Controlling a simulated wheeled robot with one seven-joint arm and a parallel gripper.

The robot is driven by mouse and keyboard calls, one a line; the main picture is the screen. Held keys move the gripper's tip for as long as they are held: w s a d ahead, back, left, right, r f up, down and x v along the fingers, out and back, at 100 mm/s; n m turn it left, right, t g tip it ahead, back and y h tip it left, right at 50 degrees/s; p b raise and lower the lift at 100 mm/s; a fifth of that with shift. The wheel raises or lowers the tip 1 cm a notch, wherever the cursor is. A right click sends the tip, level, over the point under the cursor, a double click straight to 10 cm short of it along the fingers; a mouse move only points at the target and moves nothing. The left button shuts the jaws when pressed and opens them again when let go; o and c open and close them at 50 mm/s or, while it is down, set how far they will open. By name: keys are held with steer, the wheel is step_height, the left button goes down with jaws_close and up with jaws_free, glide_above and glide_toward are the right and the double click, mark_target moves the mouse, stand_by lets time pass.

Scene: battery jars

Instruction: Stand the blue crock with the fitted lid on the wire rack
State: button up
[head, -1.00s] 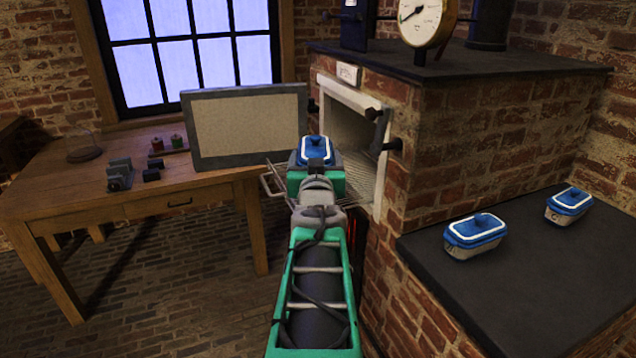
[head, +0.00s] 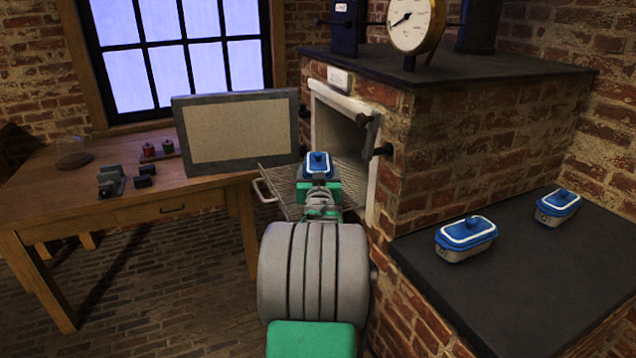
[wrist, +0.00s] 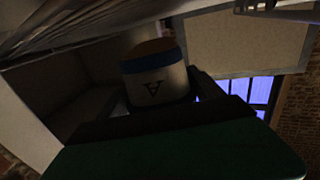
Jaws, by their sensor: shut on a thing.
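A crock with a blue, white-edged lid (head: 318,163) is at the end of my arm in the head view, in front of the oven mouth. In the wrist view the pale crock body (wrist: 155,88) shows a dark letter that looks like an A, with a blue band beside it. My gripper (head: 319,182) is shut on this crock. The wire rack (head: 283,178) sticks out of the oven opening, with the crock over it in the head view. I cannot tell whether the crock touches the rack. My arm hides the rack's near part.
Two more blue-lidded crocks, one nearer (head: 466,238) and one farther (head: 557,207), stand on the dark ledge (head: 520,290) at right. The open oven door (head: 237,130) stands left of the mouth. A wooden table (head: 120,205) with small items is at left. A gauge (head: 415,25) tops the oven.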

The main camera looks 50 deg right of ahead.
steer(key=shift+d+f, duration=0.1)
steer(key=shift+f, duration=1.45)
steer(key=o, duration=2.1)
steer(key=shift+f, duration=0.2)
steer(key=shift+r, duration=0.1)
steer(key=shift+r, duration=0.1)
steer(key=v, duration=1.2)
steer(key=shift+b, duration=0.35)
